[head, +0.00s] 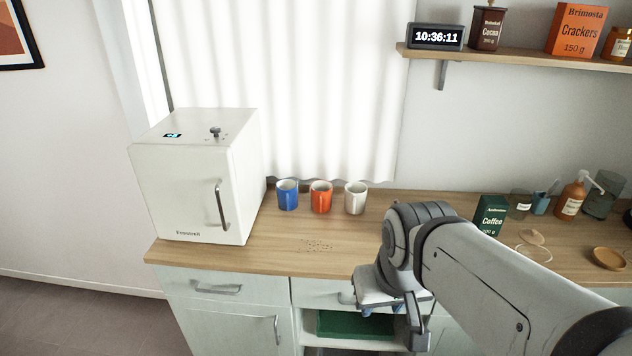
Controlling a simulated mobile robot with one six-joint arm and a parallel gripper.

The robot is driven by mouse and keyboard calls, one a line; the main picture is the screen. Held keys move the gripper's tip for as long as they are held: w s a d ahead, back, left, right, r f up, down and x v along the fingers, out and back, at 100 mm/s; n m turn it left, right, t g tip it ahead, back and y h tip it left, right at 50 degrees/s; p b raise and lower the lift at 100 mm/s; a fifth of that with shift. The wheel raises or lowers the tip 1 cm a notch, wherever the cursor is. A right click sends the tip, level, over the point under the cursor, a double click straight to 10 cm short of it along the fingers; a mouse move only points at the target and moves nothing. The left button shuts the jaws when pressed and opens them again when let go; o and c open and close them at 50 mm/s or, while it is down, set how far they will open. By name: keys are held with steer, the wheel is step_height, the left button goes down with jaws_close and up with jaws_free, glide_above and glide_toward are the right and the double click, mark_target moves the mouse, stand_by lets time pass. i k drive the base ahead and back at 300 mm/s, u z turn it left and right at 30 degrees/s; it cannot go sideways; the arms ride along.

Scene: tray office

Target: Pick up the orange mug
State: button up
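The orange mug (321,197) stands upright on the wooden counter (270,245), in the middle of a row of three mugs near the curtain. A blue mug (288,195) is on its left and a white mug (355,198) on its right, with small gaps between them. My gripper (412,328) hangs in front of the counter, lower right of the mugs and well apart from them. It points down, and my arm partly hides it, so its opening is unclear.
A white mini fridge (195,180) stands left of the mugs. Crumbs (315,245) lie on the counter in front of them. A green coffee box (490,214), a soap bottle (571,197) and small items stand at right. A shelf (530,58) hangs above right.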

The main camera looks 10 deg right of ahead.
mark_target(321, 199)
steer(key=u, duration=0.05)
steer(key=i, duration=1)
steer(key=z, duration=0.05)
